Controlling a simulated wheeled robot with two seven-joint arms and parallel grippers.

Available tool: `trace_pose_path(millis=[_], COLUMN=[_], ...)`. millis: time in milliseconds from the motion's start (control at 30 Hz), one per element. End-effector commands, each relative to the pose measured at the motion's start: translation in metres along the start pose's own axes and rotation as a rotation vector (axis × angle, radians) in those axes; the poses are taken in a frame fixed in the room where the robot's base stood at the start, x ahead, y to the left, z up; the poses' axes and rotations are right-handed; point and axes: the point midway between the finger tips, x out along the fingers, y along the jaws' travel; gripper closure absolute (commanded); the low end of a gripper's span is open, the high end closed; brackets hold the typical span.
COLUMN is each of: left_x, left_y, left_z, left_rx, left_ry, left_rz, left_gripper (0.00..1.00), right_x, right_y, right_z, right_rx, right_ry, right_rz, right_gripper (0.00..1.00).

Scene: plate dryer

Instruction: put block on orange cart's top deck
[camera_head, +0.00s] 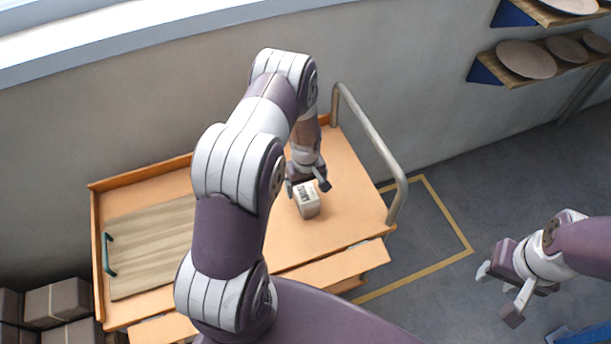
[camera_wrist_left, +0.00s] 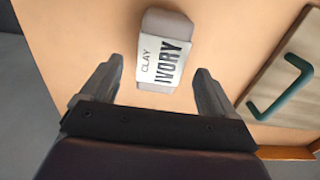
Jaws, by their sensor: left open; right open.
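The block (camera_head: 307,200) is a small pale grey-beige box with a printed label. It rests on the orange cart's top deck (camera_head: 345,208), toward the right end near the handle. My right gripper (camera_head: 500,290) is open and empty over the floor at the right.
A wooden board (camera_head: 150,245) with a teal handle (camera_head: 109,254) lies on the deck's left part. A grey rail (camera_head: 372,140) rises at the cart's right end. Brown boxes (camera_head: 60,300) are stacked at lower left. Wall shelves (camera_head: 560,65) hold plates at upper right.

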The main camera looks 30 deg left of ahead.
Motion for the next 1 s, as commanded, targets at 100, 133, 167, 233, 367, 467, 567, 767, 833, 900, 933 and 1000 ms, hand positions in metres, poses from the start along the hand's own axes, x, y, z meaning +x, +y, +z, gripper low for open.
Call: trace_pose_path(millis=[100, 133, 167, 233, 367, 467, 567, 767, 833, 900, 933, 1000], left_x=[-0.027, -0.033, -0.039, -0.05, -0.063, -0.095, -0.149, -0.222, -0.231, -0.235, -0.235, -0.235], left_y=[0.001, 0.0, 0.0, 0.0, 0.0, 0.004, 0.003, -0.03, -0.042, -0.049, -0.05, -0.052], left_z=[-0.001, -0.001, 0.0, -0.001, 0.001, 0.013, 0.046, 0.126, 0.144, 0.153, 0.155, 0.157], left_rx=[0.0, 0.0, 0.0, 0.0, 0.007, 0.102, 0.315, 0.734, 0.822, 0.87, 0.881, 0.891], left_ry=[0.003, 0.003, 0.002, 0.002, 0.001, 0.015, 0.042, 0.096, 0.105, 0.11, 0.111, 0.11], left_rz=[0.002, 0.002, 0.002, 0.002, 0.001, 0.011, 0.028, 0.052, 0.054, 0.055, 0.055, 0.054], left_gripper=[0.11, 0.11, 0.11, 0.11, 0.11, 0.11, 0.11, 0.11, 0.11, 0.11, 0.11, 0.11], right_x=[0.004, 0.004, 0.005, 0.005, 0.006, 0.005, 0.005, 0.006, 0.006, 0.006, 0.006, 0.006], right_y=[0.0, 0.0, 0.0, 0.0, 0.0, 0.0, 0.0, 0.0, 0.0, 0.0, 0.0, 0.0], right_z=[0.001, 0.001, 0.001, 0.001, 0.001, 0.001, 0.001, 0.001, 0.001, 0.001, 0.001, 0.001], right_rx=[0.0, 0.0, 0.0, 0.0, 0.0, 0.0, 0.0, 0.0, 0.0, 0.0, 0.0, 0.0], right_ry=[0.0, 0.0, 0.0, 0.0, 0.0, 0.0, 0.0, 0.0, 0.0, 0.0, 0.0, 0.0], right_rz=[0.0, 0.0, 0.0, 0.0, 0.0, 0.0, 0.0, 0.0, 0.0, 0.0, 0.0, 0.0], right_gripper=[0.57, 0.57, 0.57, 0.57, 0.57, 0.57, 0.57, 0.57, 0.57, 0.57, 0.57, 0.57])
